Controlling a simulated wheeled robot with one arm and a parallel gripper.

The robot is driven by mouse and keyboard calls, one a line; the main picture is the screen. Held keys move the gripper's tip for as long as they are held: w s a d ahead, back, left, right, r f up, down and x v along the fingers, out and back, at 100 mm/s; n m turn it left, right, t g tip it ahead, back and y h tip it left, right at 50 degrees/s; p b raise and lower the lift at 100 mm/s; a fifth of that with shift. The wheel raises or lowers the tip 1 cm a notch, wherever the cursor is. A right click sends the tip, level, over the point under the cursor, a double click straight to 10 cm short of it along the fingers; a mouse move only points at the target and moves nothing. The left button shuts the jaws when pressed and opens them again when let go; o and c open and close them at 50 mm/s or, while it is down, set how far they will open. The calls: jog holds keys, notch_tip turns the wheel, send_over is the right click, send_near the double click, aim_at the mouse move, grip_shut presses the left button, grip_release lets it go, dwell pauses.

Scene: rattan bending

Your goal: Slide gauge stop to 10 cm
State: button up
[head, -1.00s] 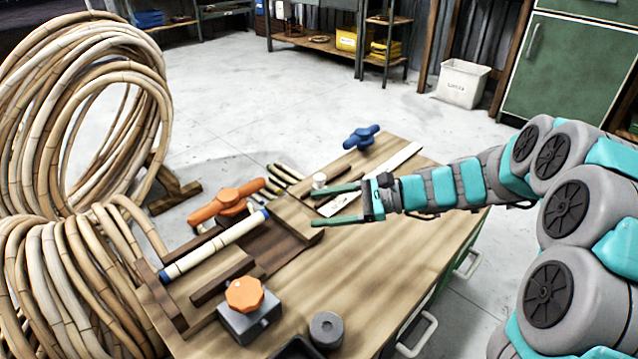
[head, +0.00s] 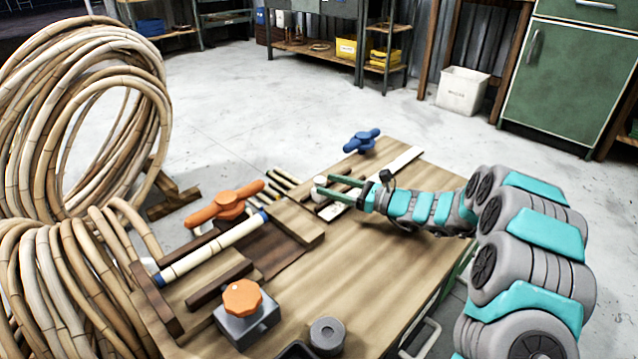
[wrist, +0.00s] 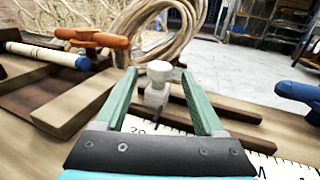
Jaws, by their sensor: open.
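The gauge stop, a small pale block with a round white knob, shows in the wrist view (wrist: 158,82) between my two green fingers. In the head view its white top (head: 320,184) shows by the fingertips. My gripper (head: 318,185) is open around it; in the wrist view the fingers (wrist: 164,78) stand apart on either side, with gaps showing. The white ruler (head: 403,161) lies along the bench beside dark strips. In the wrist view the ruler (wrist: 285,166) runs under my gripper, with a "20" mark partly visible. I cannot read the stop's exact position.
On the bench (head: 345,265) are a blue-handled clamp (head: 362,140), an orange clamp (head: 226,205), a blue-ended rattan rod (head: 212,248), an orange knob on a grey block (head: 243,298) and a grey cylinder (head: 327,334). Rattan coils (head: 85,110) stand left.

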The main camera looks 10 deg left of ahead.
aim_at(319, 179)
jog(key=shift+x, duration=2)
jog(key=shift+c, duration=0.2)
grip_shut()
